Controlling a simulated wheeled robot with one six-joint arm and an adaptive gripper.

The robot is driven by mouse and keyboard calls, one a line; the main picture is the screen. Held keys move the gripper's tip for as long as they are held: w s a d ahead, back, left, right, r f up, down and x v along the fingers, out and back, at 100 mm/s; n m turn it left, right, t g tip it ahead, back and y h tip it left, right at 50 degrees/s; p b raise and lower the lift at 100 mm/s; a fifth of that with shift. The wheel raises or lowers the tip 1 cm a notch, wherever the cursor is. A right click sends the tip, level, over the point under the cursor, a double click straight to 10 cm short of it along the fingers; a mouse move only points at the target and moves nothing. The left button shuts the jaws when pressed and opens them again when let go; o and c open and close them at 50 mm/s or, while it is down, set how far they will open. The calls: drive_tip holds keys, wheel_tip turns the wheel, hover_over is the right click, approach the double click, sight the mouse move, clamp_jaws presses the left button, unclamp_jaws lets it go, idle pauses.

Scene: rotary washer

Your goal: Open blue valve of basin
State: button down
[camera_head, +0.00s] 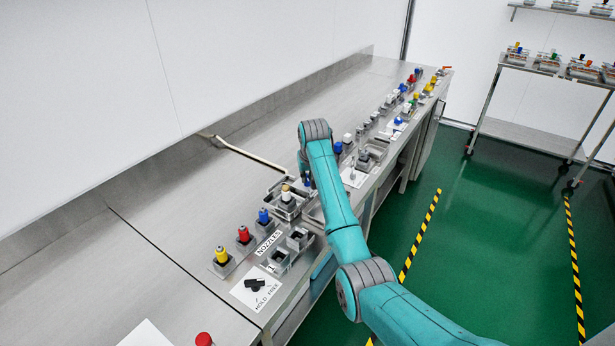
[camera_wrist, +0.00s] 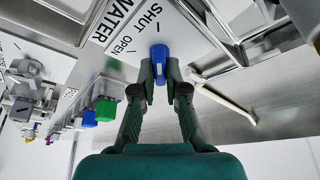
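The blue valve (camera_wrist: 159,61) is a small blue handle on a white label plate (camera_wrist: 150,30) marked WATER, SHUT and OPEN, in the wrist view. Its long side runs roughly toward the mark by SHUT. My gripper (camera_wrist: 160,72) has one dark fingertip on each side of the handle, with no clear gap to it. The lower part of the handle is partly hidden between the fingers. In the head view my arm hides the gripper and most of the area around the valve. A metal basin edge (camera_wrist: 228,28) shows right of the label in the wrist view.
A bent spout pipe (camera_head: 250,153) reaches over the steel counter (camera_head: 160,215). Red, yellow and blue nozzles (camera_head: 243,234) stand in holders at the front left. A green block (camera_wrist: 105,110) and other fittings are left of my gripper in the wrist view. The back counter is clear.

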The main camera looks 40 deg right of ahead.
drive_tip(key=shift+n, duration=0.3)
drive_tip(key=n+y, duration=0.1)
drive_tip(key=n, duration=0.2)
drive_tip(key=shift+d, duration=0.1)
drive_tip(key=n+y, duration=0.2)
drive_tip(key=n, duration=0.2)
drive_tip(key=shift+d, duration=0.1)
drive_tip(key=n+y, duration=0.1)
drive_tip(key=n, duration=0.2)
drive_tip(key=n+g+y, duration=0.1)
drive_tip(key=n, duration=0.1)
drive_tip(key=shift+n, duration=0.4)
drive_tip(key=shift+w+d+n+g+y, duration=0.1)
drive_tip(key=shift+n+g+y, duration=0.35)
drive_tip(key=shift+n, duration=1.45)
drive_tip(key=c, duration=1.2)
unclamp_jaws()
